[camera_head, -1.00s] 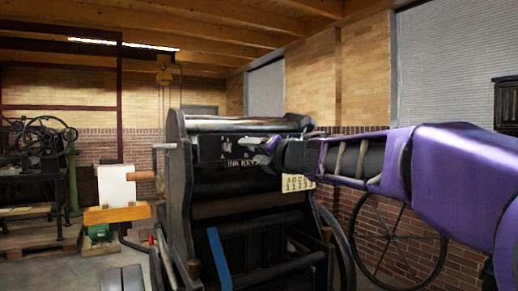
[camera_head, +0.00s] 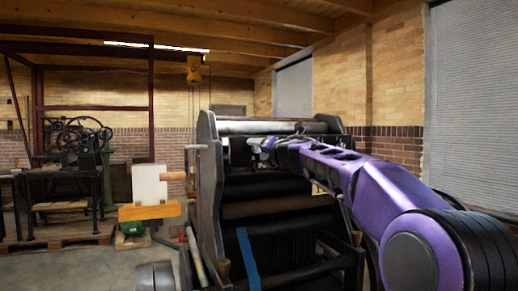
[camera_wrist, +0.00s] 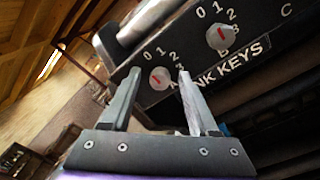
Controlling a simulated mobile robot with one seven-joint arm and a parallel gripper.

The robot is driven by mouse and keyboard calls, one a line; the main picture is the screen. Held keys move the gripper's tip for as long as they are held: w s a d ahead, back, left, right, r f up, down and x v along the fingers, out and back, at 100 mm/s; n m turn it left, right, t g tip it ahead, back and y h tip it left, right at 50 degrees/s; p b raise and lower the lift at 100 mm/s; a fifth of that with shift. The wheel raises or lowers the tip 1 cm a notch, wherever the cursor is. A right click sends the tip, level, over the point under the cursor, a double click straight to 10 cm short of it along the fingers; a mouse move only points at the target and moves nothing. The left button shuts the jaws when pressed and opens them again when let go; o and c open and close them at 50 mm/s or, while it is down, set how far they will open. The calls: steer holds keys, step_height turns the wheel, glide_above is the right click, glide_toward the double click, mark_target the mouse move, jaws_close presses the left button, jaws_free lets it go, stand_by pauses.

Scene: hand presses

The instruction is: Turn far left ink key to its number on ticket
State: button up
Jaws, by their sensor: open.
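The far left ink key (camera_wrist: 160,78) is a round pale knob with a red mark, on the dark panel in the wrist view. Numbers 0, 1, 2 and 3 run around its upper right; which one the mark points at I cannot tell for sure. My gripper (camera_wrist: 160,74) is open, its fingers on either side of the knob in the picture; contact is not clear. In the head view my gripper (camera_head: 257,148) is at the press's upper panel. The ticket (camera_head: 318,188) is mostly hidden behind my arm and unreadable.
A second ink key (camera_wrist: 220,37) marked B sits to the right, above the INK KEYS label (camera_wrist: 232,66). The dark press (camera_head: 207,190) has rollers below the panel. A white board (camera_head: 149,184) on an orange stand is left of the press.

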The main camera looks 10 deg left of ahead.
jaws_close()
stand_by(0.4)
steer(key=shift+m, duration=0.3)
steer(key=shift+r+m+p, duration=0.1)
steer(key=shift+m+p, duration=0.65)
steer(key=shift+m, duration=0.45)
steer(key=shift+m+p, duration=0.85)
steer(key=shift+m, duration=1.65)
jaws_free()
